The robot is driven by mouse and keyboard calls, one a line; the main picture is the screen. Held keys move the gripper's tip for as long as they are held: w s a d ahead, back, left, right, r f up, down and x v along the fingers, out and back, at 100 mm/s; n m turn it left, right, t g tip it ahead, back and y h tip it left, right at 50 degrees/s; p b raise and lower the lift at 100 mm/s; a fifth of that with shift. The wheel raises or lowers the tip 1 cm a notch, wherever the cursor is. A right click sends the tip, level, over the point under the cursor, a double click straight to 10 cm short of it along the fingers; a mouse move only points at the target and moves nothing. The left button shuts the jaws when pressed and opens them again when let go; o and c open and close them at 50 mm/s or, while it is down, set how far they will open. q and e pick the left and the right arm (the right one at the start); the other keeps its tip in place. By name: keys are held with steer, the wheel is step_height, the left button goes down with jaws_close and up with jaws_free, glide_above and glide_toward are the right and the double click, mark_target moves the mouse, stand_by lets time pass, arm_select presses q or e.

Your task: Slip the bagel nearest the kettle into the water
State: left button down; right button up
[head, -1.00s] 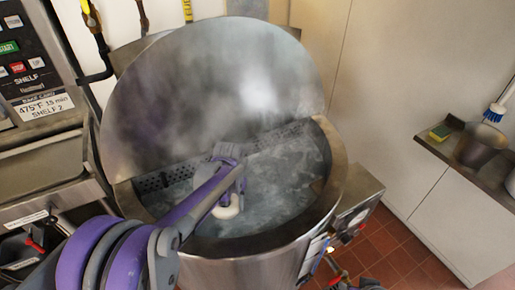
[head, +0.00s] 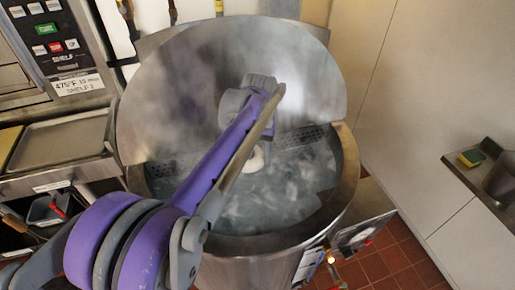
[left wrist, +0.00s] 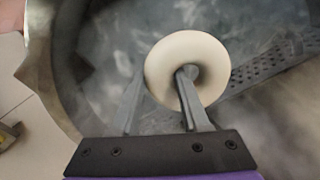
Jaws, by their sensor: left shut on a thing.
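A pale bagel (head: 256,160) hangs from my left gripper (head: 260,146) over the kettle's water (head: 285,190). In the left wrist view the bagel (left wrist: 215,65) is ring-shaped, and one finger of my left gripper (left wrist: 160,80) passes into its hole while the other is at its outer side. The gripper is shut on the bagel's ring. The steel kettle (head: 348,185) is open, with its large lid (head: 180,90) raised behind. My arm hides part of the opening. The bagel's height above the water is hard to judge. My right gripper is not in view.
A perforated strip (head: 300,136) runs along the kettle's back inside. An oven control panel (head: 55,40) and a tray (head: 65,138) stand at the left. A shelf with a sponge (head: 472,157) and a metal pot (head: 500,178) is at the right. Steam blurs the opening.

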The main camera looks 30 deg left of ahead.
arm_select(q)
steer(key=shift+s+a+r, duration=0.3)
steer(key=shift+a+r, duration=0.05)
steer(key=shift+r, duration=0.05)
steer(key=shift+s+a+f, duration=0.1)
steer(key=shift+f, duration=0.1)
step_height(320, 180, down, 18)
steer(key=b, duration=1)
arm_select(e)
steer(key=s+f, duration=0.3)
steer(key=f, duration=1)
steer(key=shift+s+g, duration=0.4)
arm_select(q)
steer(key=shift+r, duration=0.1)
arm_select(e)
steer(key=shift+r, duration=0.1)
arm_select(q)
steer(key=shift+c, duration=1.6)
jaws_free()
step_height(320, 180, up, 11)
steer(key=shift+f+p, duration=0.1)
steer(key=shift+p, duration=0.25)
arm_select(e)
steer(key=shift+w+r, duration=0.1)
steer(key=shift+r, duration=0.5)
